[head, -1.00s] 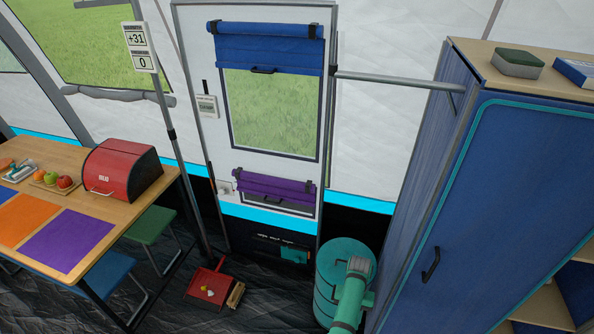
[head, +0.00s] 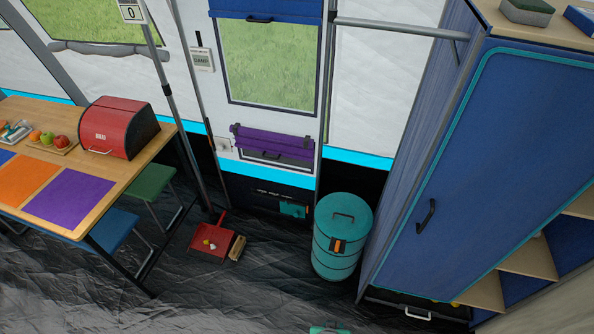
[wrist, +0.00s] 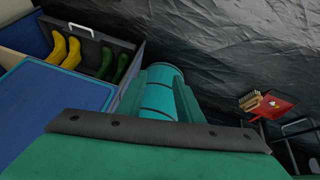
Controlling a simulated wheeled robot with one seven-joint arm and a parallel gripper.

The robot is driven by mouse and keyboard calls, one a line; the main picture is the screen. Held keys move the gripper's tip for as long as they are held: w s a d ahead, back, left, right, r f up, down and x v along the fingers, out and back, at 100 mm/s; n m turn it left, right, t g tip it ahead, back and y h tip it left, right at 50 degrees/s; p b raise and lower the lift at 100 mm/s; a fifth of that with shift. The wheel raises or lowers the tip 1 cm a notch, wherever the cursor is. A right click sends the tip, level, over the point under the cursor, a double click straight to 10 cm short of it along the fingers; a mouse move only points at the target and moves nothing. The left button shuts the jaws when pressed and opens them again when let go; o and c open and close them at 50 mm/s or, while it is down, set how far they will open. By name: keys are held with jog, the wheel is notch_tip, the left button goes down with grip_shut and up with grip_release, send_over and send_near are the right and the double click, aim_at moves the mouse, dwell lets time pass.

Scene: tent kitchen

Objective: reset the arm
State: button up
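My arm shows in the head view only as a small teal piece (head: 329,329) at the bottom edge, in front of the teal bin. Its other links are out of that frame. In the wrist view my gripper (wrist: 159,92) stands beyond a green housing with a dark bolted strip. Its two teal fingers stand apart with nothing held between them. The round teal bin (wrist: 160,98) shows through the gap, farther off and not gripped.
The teal bin (head: 341,240) stands beside the tall blue cabinet (head: 490,170). A red dustpan (head: 212,243) and brush lie on the dark floor. The table (head: 120,170) with a red bread box (head: 118,128) is at left. Boots (wrist: 68,48) sit in a tray. Floor in front is clear.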

jog(key=s+a+r+t, duration=0.3)
jog(key=s+a+r, duration=0.2)
jog(key=s+r, duration=0.25)
jog(key=s+a+r+t, duration=0.2)
jog(key=s+r, duration=0.2)
jog(key=r, duration=0.6)
jog(key=s+a+r+n+t+y, duration=0.1)
jog(key=s+a+r+t, duration=0.2)
jog(key=r, duration=0.8)
jog(key=s+a+r+t+y, duration=0.1)
jog(key=s+r, duration=0.4)
jog(key=r, duration=0.6)
jog(key=shift+a+r+t, duration=0.25)
jog(key=shift+a+t, duration=0.45)
jog(key=shift+a, duration=0.45)
